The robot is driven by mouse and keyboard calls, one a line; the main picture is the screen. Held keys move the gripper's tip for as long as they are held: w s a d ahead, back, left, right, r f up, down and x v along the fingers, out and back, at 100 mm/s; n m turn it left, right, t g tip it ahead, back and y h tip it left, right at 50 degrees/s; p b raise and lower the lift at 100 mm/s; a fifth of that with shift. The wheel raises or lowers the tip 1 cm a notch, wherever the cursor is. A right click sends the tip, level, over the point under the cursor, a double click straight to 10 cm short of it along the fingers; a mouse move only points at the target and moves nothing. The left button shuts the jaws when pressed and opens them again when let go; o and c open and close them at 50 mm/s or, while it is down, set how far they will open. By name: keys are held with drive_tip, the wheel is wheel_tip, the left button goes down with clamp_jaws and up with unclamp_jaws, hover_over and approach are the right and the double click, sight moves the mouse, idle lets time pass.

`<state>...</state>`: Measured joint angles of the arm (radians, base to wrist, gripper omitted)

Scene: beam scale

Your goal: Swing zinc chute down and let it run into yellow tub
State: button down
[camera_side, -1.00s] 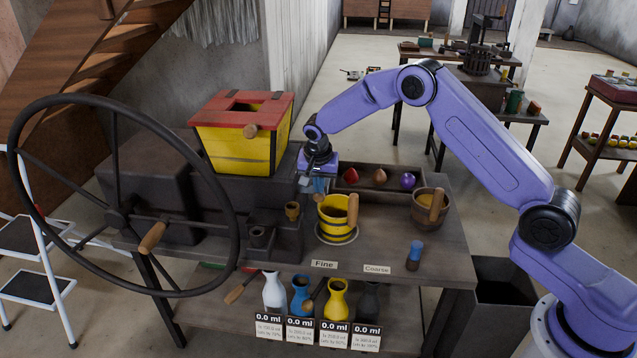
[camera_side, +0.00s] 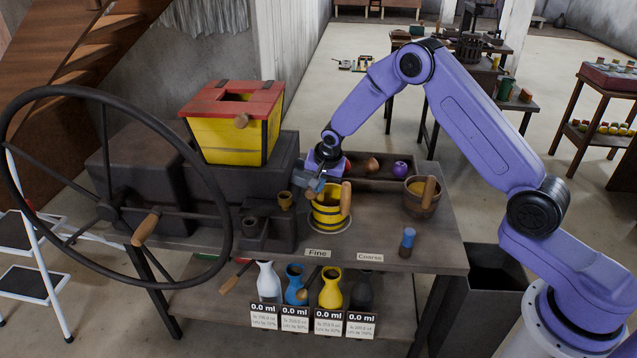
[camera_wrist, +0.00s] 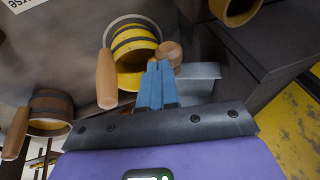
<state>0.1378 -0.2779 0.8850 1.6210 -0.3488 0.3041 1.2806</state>
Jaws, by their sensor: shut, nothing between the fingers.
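The zinc chute (camera_side: 304,178) is a small grey-blue trough at the mill's right side, beside the yellow tub. In the wrist view the chute (camera_wrist: 196,82) lies right of my fingers, with a round wooden knob (camera_wrist: 168,52) at its tub end. The yellow tub (camera_side: 328,214) has dark hoops and a wooden handle and stands on a round plate; it also shows in the wrist view (camera_wrist: 135,48). My gripper (camera_side: 316,186) is shut and empty, its blue fingertips (camera_wrist: 156,68) close by the knob and tub rim. Contact with the knob cannot be told.
The dark mill carries a yellow hopper (camera_side: 232,138) with a red top and a big handwheel (camera_side: 228,200). A wooden bucket (camera_side: 421,203) stands right of the tub, and a blue-topped brush (camera_side: 407,243) at the front.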

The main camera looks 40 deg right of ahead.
drive_tip(key=shift+s+d+f, duration=0.1)
drive_tip(key=s+d+v, duration=0.1)
drive_tip(key=d+v, duration=0.1)
drive_tip(key=v, duration=1.1)
drive_tip(key=s+a+r+n, duration=0.3)
drive_tip(key=s+a+n, duration=0.2)
drive_tip(key=s, duration=0.3)
drive_tip(key=s+d+r+n+g+y, duration=0.1)
drive_tip(key=s+n+g, duration=0.3)
drive_tip(key=s+n, duration=1.3)
drive_tip(key=s+r, duration=0.1)
drive_tip(key=s, duration=1.4)
drive_tip(key=shift+r, duration=0.25)
drive_tip(key=shift+w+d, duration=0.1)
idle(2.2)
